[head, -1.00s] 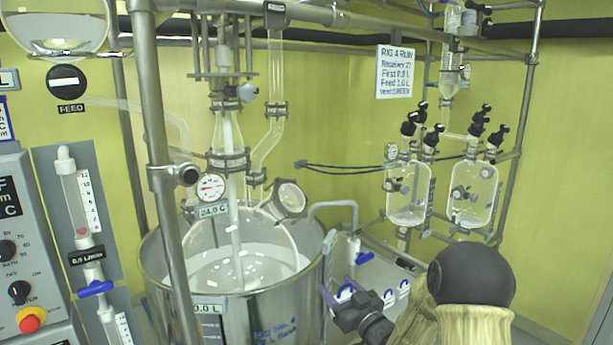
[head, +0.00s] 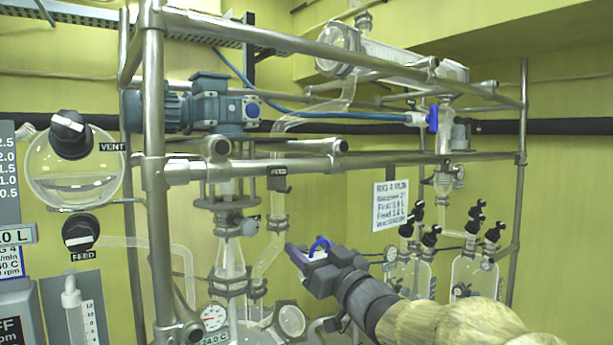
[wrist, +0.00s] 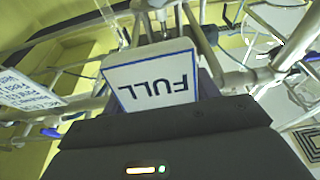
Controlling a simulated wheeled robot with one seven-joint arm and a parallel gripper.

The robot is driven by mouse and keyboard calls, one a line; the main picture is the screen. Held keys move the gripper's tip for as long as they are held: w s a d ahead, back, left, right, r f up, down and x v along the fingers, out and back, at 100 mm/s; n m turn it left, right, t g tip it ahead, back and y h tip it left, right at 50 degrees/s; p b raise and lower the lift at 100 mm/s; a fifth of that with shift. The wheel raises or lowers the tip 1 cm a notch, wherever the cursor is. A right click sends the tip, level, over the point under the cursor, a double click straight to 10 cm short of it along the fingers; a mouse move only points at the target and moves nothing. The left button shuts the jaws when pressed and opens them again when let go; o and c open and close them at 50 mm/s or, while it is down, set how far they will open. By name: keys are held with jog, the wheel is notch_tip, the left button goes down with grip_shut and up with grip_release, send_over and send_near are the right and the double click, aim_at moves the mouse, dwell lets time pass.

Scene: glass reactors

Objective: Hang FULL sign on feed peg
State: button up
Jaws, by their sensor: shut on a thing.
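The FULL sign is a white plate with a blue border; in the wrist view the FULL sign (wrist: 150,82) fills the middle, its word upside down. My gripper (head: 303,262) is shut on it. In the head view, a blue loop (head: 320,243) shows at the jaws; the sign's face is not readable there. A small dark tag (head: 278,177) with pale lettering, too small to read surely, hangs at the rig's horizontal bar, above and left of my gripper. I cannot make out a peg there. The sign is apart from that tag.
Glass tubing (head: 268,262) stands just left of my gripper. A steel upright (head: 155,180) and a blue-grey motor (head: 215,105) are farther left. A black FEED knob (head: 80,233) is at far left. A white notice (head: 390,206) and glass receivers (head: 475,275) stand right.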

jog(key=s+a+r+p, duration=0.1)
jog(key=s+r, duration=0.3)
jog(key=r, duration=0.7)
jog(key=shift+s+r+t+y+p, duration=0.2)
jog(key=shift+t+y+p, duration=0.1)
jog(key=shift+p, duration=0.45)
jog(key=shift+a, duration=0.1)
jog(key=shift+w+a, duration=0.1)
jog(key=shift+w, duration=0.05)
jog(key=w+a+p, duration=0.1)
jog(key=w+a, duration=0.4)
jog(key=w, duration=0.3)
jog(key=shift+w+a+f+p, duration=0.25)
jog(key=shift+a+p, duration=0.05)
jog(key=shift+a, duration=0.05)
dwell(0.3)
jog(key=shift+f+b, duration=0.6)
jog(key=shift+b, duration=0.05)
dwell(0.8)
dwell(0.5)
